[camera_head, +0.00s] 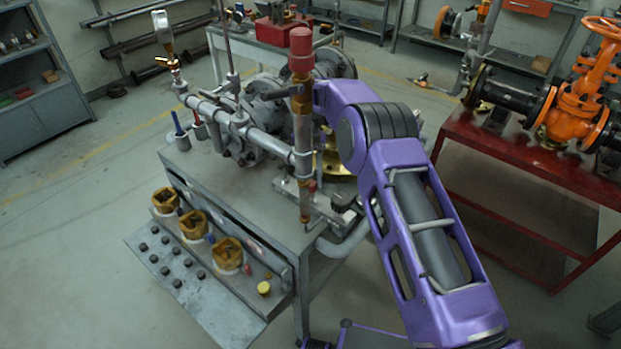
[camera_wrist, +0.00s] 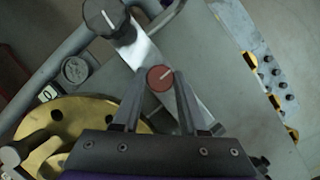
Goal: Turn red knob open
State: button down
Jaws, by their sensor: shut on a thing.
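In the wrist view the red knob (camera_wrist: 160,78) is a small round cap with a pale pointer line across its top. It sits on a grey bar. My gripper (camera_wrist: 159,84) has its two dark fingers on either side of it, shut on the knob. A larger dark knob (camera_wrist: 107,17), also with a pale line, stands at the upper left on the same bar. In the head view my purple arm reaches to the pipework on the bench, and I cannot make out my fingers there.
In the head view a tall pipe with a red top (camera_head: 301,50) stands close beside my arm. A brass disc (camera_wrist: 92,112) lies left of my fingers. A sloped panel with several bolts (camera_head: 215,305) juts from the grey bench. A red table (camera_head: 520,180) stands right, beyond open floor.

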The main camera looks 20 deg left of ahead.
dwell(0.4)
jog(key=shift+c, duration=2.2)
grip_release()
jog(key=p+v, duration=0.1)
jog(key=v, duration=0.6)
jog(key=shift+r, duration=0.2)
jog(key=shift+d, duration=0.1)
